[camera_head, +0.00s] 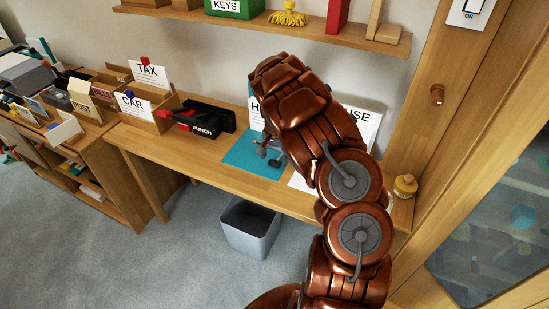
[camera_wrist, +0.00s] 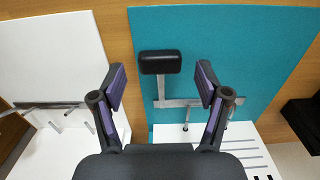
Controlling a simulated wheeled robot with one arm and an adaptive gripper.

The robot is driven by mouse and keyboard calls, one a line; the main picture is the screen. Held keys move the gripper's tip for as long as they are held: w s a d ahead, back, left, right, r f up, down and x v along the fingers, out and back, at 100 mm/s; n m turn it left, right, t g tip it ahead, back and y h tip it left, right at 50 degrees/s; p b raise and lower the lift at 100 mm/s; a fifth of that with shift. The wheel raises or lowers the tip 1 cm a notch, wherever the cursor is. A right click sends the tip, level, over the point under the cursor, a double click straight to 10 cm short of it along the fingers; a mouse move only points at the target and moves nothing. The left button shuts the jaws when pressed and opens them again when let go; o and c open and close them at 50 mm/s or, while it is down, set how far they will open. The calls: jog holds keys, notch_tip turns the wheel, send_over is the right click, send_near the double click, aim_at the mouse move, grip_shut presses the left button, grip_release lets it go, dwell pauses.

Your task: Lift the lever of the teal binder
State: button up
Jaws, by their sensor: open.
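The teal binder (camera_head: 244,158) lies open on the desk, partly behind my arm in the head view. In the wrist view its teal board (camera_wrist: 250,55) fills the upper right, with white sheets below. Its lever has a black end (camera_wrist: 160,62) and a metal arm joining a metal bar on the board. My gripper (camera_wrist: 161,68) is open, one finger on each side of the black end with a gap on both sides. Whether the fingertips are level with it in depth, I cannot tell.
A white binder with its own metal mechanism (camera_wrist: 50,105) lies close on the left in the wrist view. A black and red punch (camera_head: 205,117) and card boxes stand left on the desk. A shelf (camera_head: 270,22) runs above. A grey bin (camera_head: 250,228) stands below.

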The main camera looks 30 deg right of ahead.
jog(key=shift+f, duration=0.75)
grip_shut()
